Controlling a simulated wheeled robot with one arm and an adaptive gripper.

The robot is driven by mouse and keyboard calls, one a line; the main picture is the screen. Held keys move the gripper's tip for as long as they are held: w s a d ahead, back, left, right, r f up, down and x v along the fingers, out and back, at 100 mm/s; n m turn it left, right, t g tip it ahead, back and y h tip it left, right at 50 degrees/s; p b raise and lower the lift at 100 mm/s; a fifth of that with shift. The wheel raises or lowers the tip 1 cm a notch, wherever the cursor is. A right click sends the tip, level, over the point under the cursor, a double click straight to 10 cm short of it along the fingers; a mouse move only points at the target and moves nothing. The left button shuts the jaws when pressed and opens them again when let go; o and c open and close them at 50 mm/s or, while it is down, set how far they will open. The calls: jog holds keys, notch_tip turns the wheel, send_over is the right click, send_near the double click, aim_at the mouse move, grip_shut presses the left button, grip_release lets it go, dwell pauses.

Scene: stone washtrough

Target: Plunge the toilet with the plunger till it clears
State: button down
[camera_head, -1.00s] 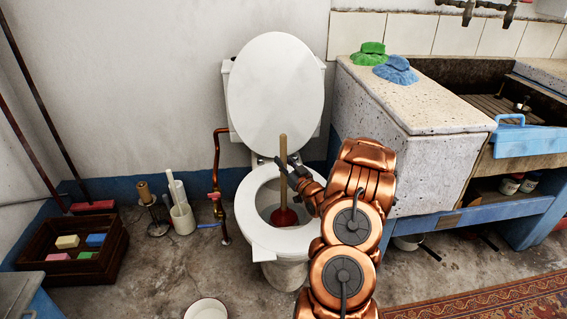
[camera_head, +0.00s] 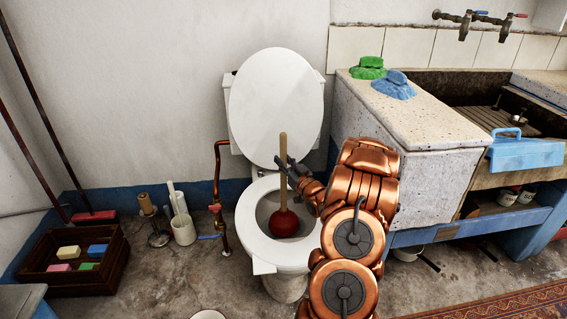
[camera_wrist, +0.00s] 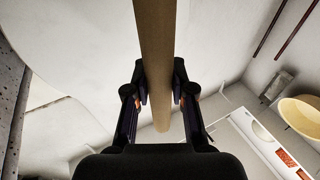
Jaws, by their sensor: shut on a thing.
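The white toilet (camera_head: 246,222) stands against the wall with its lid (camera_head: 275,105) raised. The plunger has a wooden handle (camera_head: 283,150) and a dark red rubber cup (camera_head: 284,223). It stands about upright with its cup in the toilet bowl; how deep the cup reaches is hard to tell. My gripper (camera_head: 285,168) comes in from the right and is shut on the handle, above the cup. In the wrist view the handle (camera_wrist: 155,50) runs between the two fingers (camera_wrist: 160,100).
The stone washtrough (camera_head: 415,180) with green (camera_head: 369,68) and blue cloths (camera_head: 394,86) stands close at the right. At the left are a brush holder (camera_head: 183,229) and a wooden crate (camera_head: 112,275) with coloured blocks. A copper pipe (camera_head: 217,195) runs beside the toilet.

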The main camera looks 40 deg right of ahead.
jog(key=shift+r+p, duration=4.5)
jog(key=shift+r, duration=5.5)
jog(key=shift+w, duration=0.1)
